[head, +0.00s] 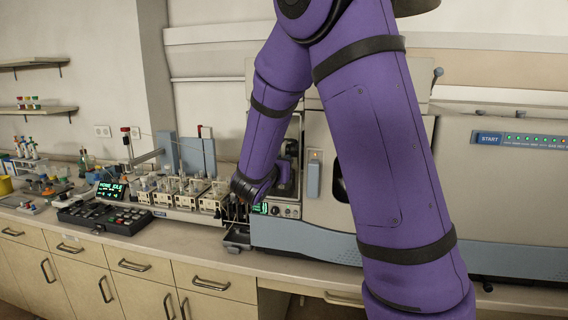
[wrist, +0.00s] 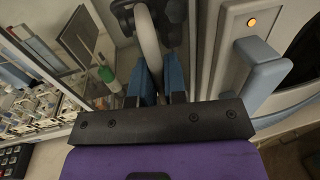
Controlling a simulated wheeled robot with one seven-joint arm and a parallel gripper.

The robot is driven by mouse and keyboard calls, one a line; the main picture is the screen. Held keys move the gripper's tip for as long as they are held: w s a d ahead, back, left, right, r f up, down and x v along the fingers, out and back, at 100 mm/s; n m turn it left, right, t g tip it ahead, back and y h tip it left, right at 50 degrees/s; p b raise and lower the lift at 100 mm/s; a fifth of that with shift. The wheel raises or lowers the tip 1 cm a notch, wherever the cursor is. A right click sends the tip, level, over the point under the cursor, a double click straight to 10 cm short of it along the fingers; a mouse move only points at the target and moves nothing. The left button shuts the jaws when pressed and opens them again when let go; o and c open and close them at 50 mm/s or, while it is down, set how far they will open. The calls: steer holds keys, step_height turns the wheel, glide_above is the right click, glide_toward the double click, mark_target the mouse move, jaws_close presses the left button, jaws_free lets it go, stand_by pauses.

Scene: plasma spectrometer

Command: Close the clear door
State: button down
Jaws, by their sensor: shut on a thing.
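My gripper's blue fingers (wrist: 158,80) are closed around a pale curved bar (wrist: 148,42), which looks like a door handle, in the wrist view. The clear door (wrist: 45,68) appears to be the see-through panel with a light frame on the left of that view; the sampler racks show through it. Its exact angle is hard to tell. In the head view my gripper (head: 224,211) is small and dark at the instrument's left front, partly hidden by my wrist. My arm also covers much of the instrument's front there.
The grey instrument (head: 320,215) has a blue-grey handle (head: 313,180), also close to my gripper's right in the wrist view (wrist: 262,68). Sampler racks (head: 180,193) and a black control box (head: 105,217) stand left on the counter (head: 180,238). Drawers are below.

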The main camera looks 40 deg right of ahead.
steer(key=shift+s+d, duration=0.15)
steer(key=shift+d, duration=0.15)
steer(key=c, duration=1.5)
jaws_free()
steer(key=shift+d, duration=0.2)
steer(key=shift+o, duration=0.2)
steer(key=shift+a, duration=0.2)
steer(key=shift+s+a, duration=0.1)
steer(key=shift+a, duration=0.15)
steer(key=v, duration=1)
